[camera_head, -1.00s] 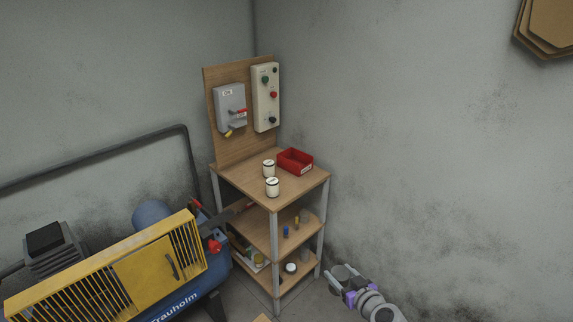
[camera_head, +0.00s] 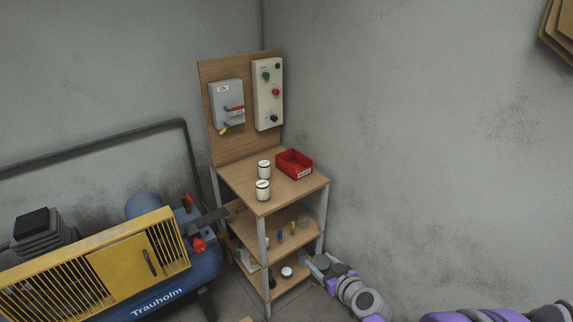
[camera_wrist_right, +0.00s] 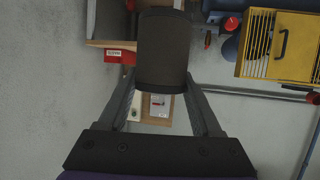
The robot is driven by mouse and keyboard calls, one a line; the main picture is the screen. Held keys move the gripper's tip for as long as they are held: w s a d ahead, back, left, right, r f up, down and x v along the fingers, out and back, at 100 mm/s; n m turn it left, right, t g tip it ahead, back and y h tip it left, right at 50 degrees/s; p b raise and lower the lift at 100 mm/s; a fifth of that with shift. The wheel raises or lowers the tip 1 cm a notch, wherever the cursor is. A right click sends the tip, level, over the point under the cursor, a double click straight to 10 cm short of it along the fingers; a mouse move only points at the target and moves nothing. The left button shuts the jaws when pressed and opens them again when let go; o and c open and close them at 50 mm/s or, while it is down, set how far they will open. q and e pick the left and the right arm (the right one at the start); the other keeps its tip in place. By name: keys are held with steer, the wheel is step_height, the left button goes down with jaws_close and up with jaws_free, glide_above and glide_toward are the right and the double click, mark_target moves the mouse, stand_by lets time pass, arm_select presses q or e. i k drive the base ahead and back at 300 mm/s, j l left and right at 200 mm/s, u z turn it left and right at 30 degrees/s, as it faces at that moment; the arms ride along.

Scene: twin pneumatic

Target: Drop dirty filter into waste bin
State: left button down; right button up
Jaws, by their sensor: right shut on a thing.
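My right gripper (camera_head: 320,268) is low beside the right side of the wooden shelf stand in the head view. In the right wrist view its fingers (camera_wrist_right: 163,95) are shut on a dark grey cylinder, the dirty filter (camera_wrist_right: 163,48). The filter is not clear in the head view. A red open bin (camera_head: 294,164) with a white label stands on the stand's top. The label is too small to read, so I cannot tell whether this is the waste bin. My left gripper is not in view.
Two white canisters (camera_head: 263,189) stand on the stand's top (camera_head: 240,175). Small blue and yellow items and a white-topped jar (camera_head: 286,272) sit on lower shelves. A blue-and-yellow compressor (camera_head: 130,265) stands at left.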

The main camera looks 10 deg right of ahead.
mark_target(294, 164)
steer(key=i+l+u, duration=0.2)
steer(key=l, duration=0.2)
steer(key=i+l+u, duration=0.2)
steer(key=l, duration=0.2)
steer(key=i+l+u, duration=0.2)
steer(key=l, duration=0.25)
steer(key=l+u, duration=0.25)
steer(key=l, duration=0.15)
steer(key=i+l, duration=0.6)
